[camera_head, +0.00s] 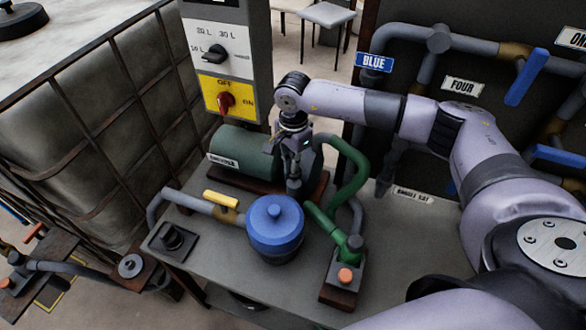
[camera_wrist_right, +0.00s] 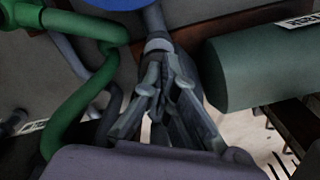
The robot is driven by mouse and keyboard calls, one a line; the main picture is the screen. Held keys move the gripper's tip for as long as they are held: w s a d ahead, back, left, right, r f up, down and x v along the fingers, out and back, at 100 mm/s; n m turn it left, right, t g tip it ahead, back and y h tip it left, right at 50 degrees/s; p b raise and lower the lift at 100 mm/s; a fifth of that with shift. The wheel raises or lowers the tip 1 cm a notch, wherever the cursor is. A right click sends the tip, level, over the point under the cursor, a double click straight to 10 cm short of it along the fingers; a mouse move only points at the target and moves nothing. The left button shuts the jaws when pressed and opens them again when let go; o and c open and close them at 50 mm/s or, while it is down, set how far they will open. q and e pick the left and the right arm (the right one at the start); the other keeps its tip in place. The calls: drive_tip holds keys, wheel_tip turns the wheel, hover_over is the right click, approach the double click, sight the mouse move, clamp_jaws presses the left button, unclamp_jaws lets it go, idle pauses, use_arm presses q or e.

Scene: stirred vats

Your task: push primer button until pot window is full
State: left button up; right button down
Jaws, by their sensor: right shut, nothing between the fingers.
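A blue lidded pot (camera_head: 275,232) stands on the grey bench. Its lid edge also shows at the top of the right wrist view (camera_wrist_right: 118,3). I cannot make out a window on it. An orange-red button (camera_head: 345,275) sits on a small dark block right of the pot, below a green pipe. A black round button (camera_head: 172,237) sits on a dark plate left of the pot. I cannot tell which is the primer. My right gripper (camera_head: 294,188) points down, shut and empty, just behind the pot. Its fingers (camera_wrist_right: 166,78) appear over a grey pipe. My left gripper is not in view.
A green cylinder (camera_head: 240,150) lies behind the gripper. Green hoses (camera_head: 348,175) run on its right. A yellow valve handle (camera_head: 221,199) is left of the pot. A control panel (camera_head: 222,60) stands behind, a caged tank (camera_head: 90,120) at left. The bench's right front is clear.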

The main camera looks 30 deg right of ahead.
drive_tip(key=shift+s+a+f+b, duration=0.1)
drive_tip(key=shift+f+b, duration=0.25)
drive_tip(key=shift+f, duration=0.15)
drive_tip(key=shift+s+a+f+b, duration=0.1)
drive_tip(key=shift+f+b, duration=0.2)
drive_tip(key=shift+f, duration=0.2)
drive_tip(key=shift+w+d+r+p, duration=0.15)
drive_tip(key=shift+r+p, duration=0.35)
drive_tip(key=shift+r, duration=0.5)
drive_tip(key=shift+d+r+p, duration=0.2)
drive_tip(key=shift+r+p, duration=0.3)
drive_tip(key=shift+r, duration=0.45)
drive_tip(key=shift+f, duration=0.1)
drive_tip(key=shift+s+a+f+b, duration=0.1)
drive_tip(key=shift+a+f+b, duration=0.1)
drive_tip(key=shift+f+b, duration=0.75)
drive_tip(key=shift+s+a+f+b, duration=0.1)
drive_tip(key=shift+a+f+b, duration=0.05)
drive_tip(key=shift+f+b, duration=0.75)
drive_tip(key=shift+d+r+p, duration=0.15)
drive_tip(key=shift+r+p, duration=0.25)
drive_tip(key=shift+r, duration=0.3)
drive_tip(key=shift+d+r+p, duration=0.1)
drive_tip(key=shift+r+p, duration=0.3)
drive_tip(key=shift+r, duration=0.3)
drive_tip(key=shift+w+r, duration=0.15)
drive_tip(key=shift+r, duration=0.5)
